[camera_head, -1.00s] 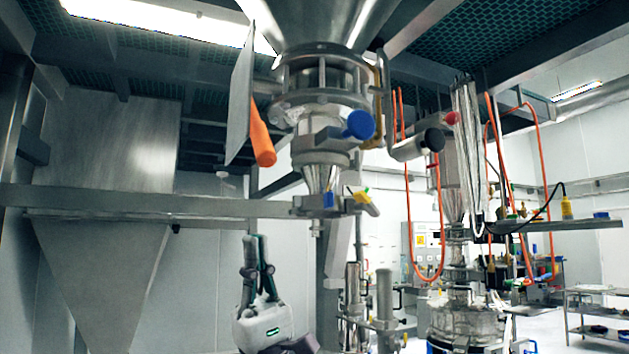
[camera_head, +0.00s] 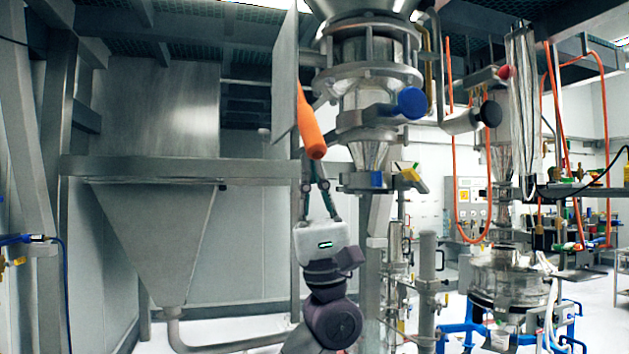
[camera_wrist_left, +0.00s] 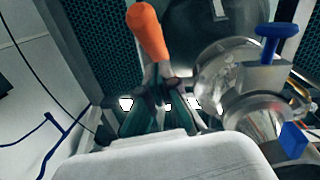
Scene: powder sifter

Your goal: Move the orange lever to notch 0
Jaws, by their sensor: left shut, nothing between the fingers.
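The orange lever (camera_head: 308,122) hangs at a slant beside a flat grey plate (camera_head: 285,75), its rounded end pointing down. In the left wrist view the orange lever (camera_wrist_left: 148,32) stands at the top, beyond the fingers. My left gripper (camera_head: 315,172) points up just below the lever's end, its fingers close together with nothing seen between them. The fingers (camera_wrist_left: 158,92) also show in the wrist view. Contact with the lever cannot be told. The notch marks cannot be made out. My right gripper is not in view.
A metal sifter column with a blue knob (camera_head: 411,103) stands right of the lever. A horizontal steel beam (camera_head: 190,170) runs behind my gripper, above a grey hopper (camera_head: 160,235). Orange hoses (camera_head: 456,190) hang further right. Open space lies left of the gripper.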

